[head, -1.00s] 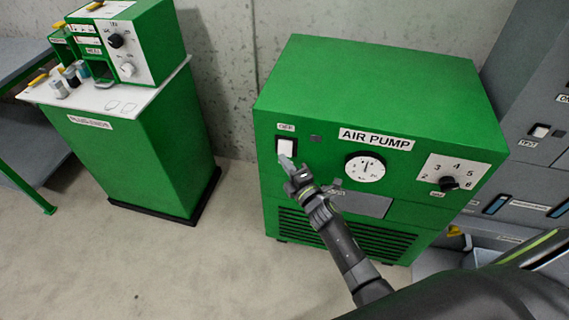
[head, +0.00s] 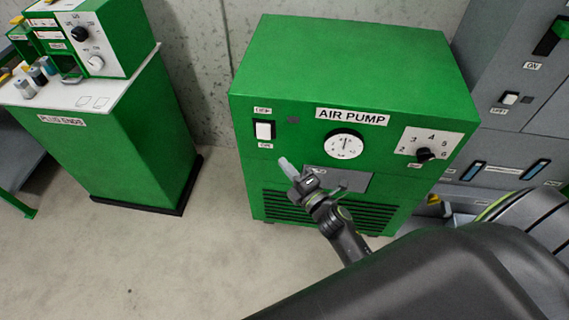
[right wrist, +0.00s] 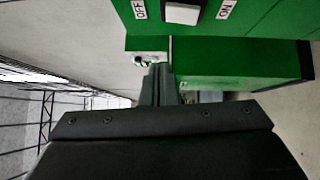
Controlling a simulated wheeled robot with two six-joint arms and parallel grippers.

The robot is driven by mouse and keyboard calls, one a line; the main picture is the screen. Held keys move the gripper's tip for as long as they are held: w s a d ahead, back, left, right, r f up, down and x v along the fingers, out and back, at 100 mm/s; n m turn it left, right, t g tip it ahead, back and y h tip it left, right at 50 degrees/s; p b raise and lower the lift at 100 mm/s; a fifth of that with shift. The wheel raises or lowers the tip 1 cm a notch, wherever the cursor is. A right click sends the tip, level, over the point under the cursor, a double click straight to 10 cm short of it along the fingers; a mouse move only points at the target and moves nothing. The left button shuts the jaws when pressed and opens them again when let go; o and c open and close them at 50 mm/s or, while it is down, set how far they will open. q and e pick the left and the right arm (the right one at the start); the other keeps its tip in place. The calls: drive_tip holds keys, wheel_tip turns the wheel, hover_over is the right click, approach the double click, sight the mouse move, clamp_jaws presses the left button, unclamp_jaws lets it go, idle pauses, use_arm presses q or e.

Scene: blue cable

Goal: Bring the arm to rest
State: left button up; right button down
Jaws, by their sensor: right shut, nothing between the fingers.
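My right gripper (head: 288,168) is shut and empty in front of the green air pump (head: 350,60), a little below its white rocker switch (head: 264,130). In the head view my right arm comes in from the lower right. In the right wrist view the closed fingers (right wrist: 158,75) point toward the pump, with the switch (right wrist: 182,12) at the top between the OFF and ON labels. A gap shows between the fingertips and the switch. My left gripper is not in view.
A green plug-ends cabinet (head: 130,130) stands at the left with a green device (head: 85,35) on top. Grey cabinets (head: 510,90) with switches stand close at the right of the pump. Bare floor (head: 215,255) lies open in front and between.

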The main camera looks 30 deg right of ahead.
idle(0.3)
drive_tip(key=s+d+f+m+g+h, duration=0.1)
drive_tip(key=s+d+f+m+g, duration=0.25)
drive_tip(key=f, duration=0.55)
drive_tip(key=s+d+f+m+g+h, duration=0.1)
drive_tip(key=s+f+m+g+h, duration=0.1)
drive_tip(key=s+f+m, duration=0.6)
drive_tip(key=s+d+f+m+g+h, duration=0.1)
drive_tip(key=s+d+f+g, duration=0.15)
drive_tip(key=f, duration=0.85)
drive_tip(key=s+f+m+g, duration=0.4)
drive_tip(key=s+f, duration=0.2)
drive_tip(key=s, duration=0.8)
drive_tip(key=s+d+f+m+g, duration=0.1)
drive_tip(key=s+f+m+g, duration=0.4)
drive_tip(key=s, duration=0.8)
wheel_tip(320, 180, down, 2)
drive_tip(key=shift+s+d+f+h, duration=0.15)
drive_tip(key=shift+s+h, duration=0.15)
drive_tip(key=shift+s, duration=0.05)
drive_tip(key=shift+s, duration=0.1)
